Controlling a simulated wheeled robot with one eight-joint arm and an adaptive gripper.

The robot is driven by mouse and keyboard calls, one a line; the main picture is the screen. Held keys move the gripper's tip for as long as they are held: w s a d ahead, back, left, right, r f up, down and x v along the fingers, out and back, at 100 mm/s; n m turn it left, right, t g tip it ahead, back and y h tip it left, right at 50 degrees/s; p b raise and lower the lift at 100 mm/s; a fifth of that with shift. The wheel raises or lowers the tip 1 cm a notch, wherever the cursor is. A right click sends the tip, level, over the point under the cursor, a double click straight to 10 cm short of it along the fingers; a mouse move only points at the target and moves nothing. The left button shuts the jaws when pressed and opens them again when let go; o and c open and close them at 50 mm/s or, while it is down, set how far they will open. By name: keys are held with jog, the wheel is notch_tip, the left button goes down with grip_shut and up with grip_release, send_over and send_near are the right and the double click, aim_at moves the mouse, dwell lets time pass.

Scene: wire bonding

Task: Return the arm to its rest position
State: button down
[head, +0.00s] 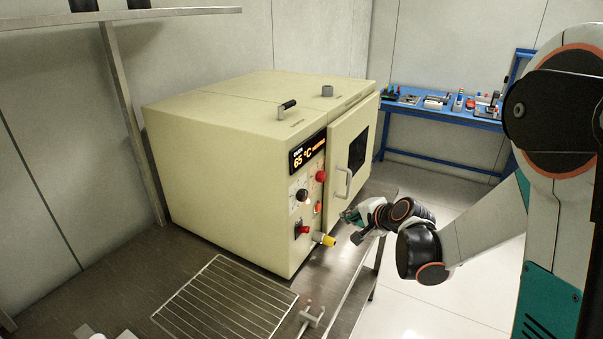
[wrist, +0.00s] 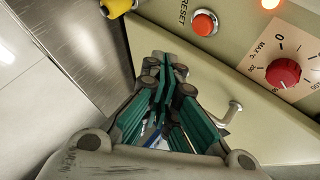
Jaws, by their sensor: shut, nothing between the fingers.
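My gripper (head: 349,216) is in front of the cream oven (head: 225,135), near the lower part of its control side and below the door handle (head: 345,184). In the wrist view my gripper (wrist: 165,62) has its teal-sided fingers together with nothing held. A red reset button (wrist: 205,22) and a red dial (wrist: 283,73) are on the panel beyond and to the right of the fingertips. I cannot tell from the head view how far the fingers are from the panel. The arm reaches in from the right.
The oven display (head: 308,154) glows orange and reads 65 °C. A yellow-ended part (head: 328,240) sticks out low on the panel. A wire rack (head: 225,301) lies on the dark counter (head: 120,270). A blue bench (head: 450,122) with small items stands behind; open floor lies before it.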

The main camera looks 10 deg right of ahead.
jog(key=s+r+n+g+h, duration=0.1)
jog(key=s+r+n, duration=0.2)
jog(key=s, duration=0.7)
jog(key=s+a+r+n+g+h, duration=0.1)
jog(key=s+r+n, duration=0.2)
jog(key=s, duration=0.8)
jog(key=s+r+n+g+h, duration=0.1)
jog(key=s+r+n, duration=0.2)
jog(key=s+n, duration=0.3)
jog(key=s, duration=0.5)
jog(key=shift+s+a+r+g+h, duration=0.2)
jog(key=shift+a+g+h, duration=0.2)
